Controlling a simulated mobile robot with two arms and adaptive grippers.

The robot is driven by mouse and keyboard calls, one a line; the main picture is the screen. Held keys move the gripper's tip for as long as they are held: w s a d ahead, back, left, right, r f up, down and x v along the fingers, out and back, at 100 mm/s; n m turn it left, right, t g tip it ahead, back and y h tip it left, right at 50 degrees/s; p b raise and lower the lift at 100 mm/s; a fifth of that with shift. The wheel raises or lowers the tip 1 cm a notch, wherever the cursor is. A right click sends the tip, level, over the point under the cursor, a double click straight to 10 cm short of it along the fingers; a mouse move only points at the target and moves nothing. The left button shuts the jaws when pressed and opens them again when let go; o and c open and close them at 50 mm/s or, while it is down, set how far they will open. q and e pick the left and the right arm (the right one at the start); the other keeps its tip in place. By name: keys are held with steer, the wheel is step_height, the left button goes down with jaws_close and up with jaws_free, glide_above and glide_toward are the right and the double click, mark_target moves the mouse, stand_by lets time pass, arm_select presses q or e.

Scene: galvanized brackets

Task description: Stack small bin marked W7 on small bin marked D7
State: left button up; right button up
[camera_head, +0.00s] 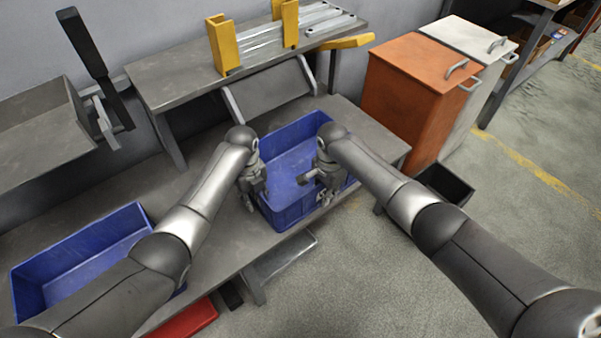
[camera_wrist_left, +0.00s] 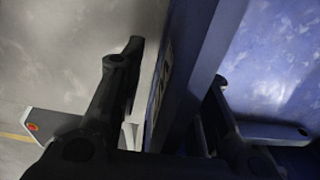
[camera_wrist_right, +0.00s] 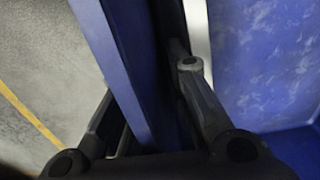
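A blue bin (camera_head: 290,217) stands on the grey workbench between my two grippers. It has a pale marking on its near side that I cannot read. A second blue bin (camera_head: 90,262) stands at the lower left, partly hidden by my left arm; no marking shows on it. My left gripper (camera_head: 256,195) is open at the first bin's left side, with its fingers on either side of a bin wall (camera_wrist_left: 190,60). My right gripper (camera_head: 318,184) is also open, its fingers on either side of a wall (camera_wrist_right: 115,70) at the near right.
The grey workbench (camera_head: 215,215) has bare room between the two bins. A sloped grey panel (camera_head: 270,95) and a raised shelf with yellow brackets (camera_head: 228,45) stand behind. Orange (camera_head: 405,90) and white cabinets are at right. A red object (camera_head: 190,318) lies below the bench.

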arm_select(q)
steer(key=c, duration=0.5)
arm_select(e)
jaws_close()
arm_select(q)
jaws_close()
steer(key=shift+r, duration=0.1)
arm_select(e)
steer(key=shift+r, duration=0.1)
